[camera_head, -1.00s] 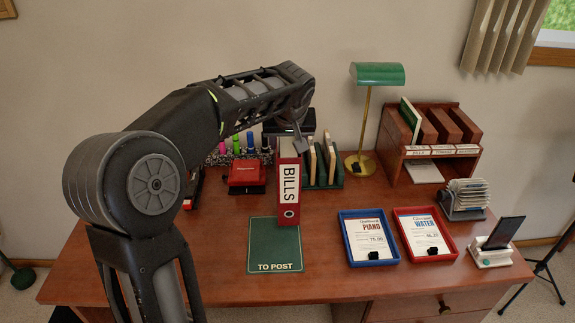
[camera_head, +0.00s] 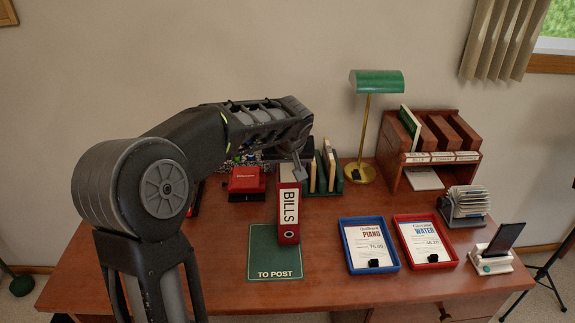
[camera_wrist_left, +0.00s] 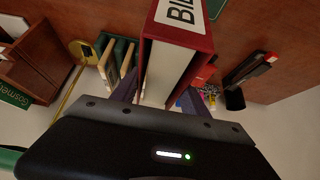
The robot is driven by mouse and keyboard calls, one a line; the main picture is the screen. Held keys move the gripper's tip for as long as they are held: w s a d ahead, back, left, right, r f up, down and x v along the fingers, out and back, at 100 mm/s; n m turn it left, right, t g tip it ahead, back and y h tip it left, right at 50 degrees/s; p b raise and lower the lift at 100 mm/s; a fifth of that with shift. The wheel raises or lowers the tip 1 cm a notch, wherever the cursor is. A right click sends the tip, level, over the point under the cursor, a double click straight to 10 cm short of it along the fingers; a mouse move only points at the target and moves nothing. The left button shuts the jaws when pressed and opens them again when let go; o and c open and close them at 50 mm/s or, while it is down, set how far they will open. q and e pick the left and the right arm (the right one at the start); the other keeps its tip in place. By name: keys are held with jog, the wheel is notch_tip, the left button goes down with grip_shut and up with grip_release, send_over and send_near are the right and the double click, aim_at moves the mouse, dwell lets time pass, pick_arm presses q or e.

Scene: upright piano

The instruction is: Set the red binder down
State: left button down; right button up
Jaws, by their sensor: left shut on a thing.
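The red binder (camera_head: 289,225), with a white BILLS label on its spine, stands upright in the head view. Its lower end is at the right edge of the green TO POST mat (camera_head: 262,258); whether it touches the desk is hard to tell. My left gripper (camera_head: 298,168) reaches over from the left and is shut on the binder's upper rear part. In the left wrist view the binder (camera_wrist_left: 205,45) sits between the gripper's fingers (camera_wrist_left: 158,98). My right gripper is not in view.
A green rack (camera_head: 337,184) with upright files stands behind the binder, near the brass lamp (camera_head: 361,130). A blue tray (camera_head: 347,259) and a red tray (camera_head: 398,231) lie to the right. A red box (camera_head: 246,181) is at the back left.

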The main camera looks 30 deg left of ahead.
pick_arm(q)
jog(key=c, duration=0.6)
grip_release()
jog(key=shift+f, duration=0.1)
jog(key=shift+r, duration=0.25)
jog(key=v, duration=1.1)
jog(key=shift+s+d+r+b, duration=0.15)
jog(key=shift+s+r+b, duration=0.1)
jog(key=shift+r+b, duration=0.1)
jog(key=shift+o, duration=0.6)
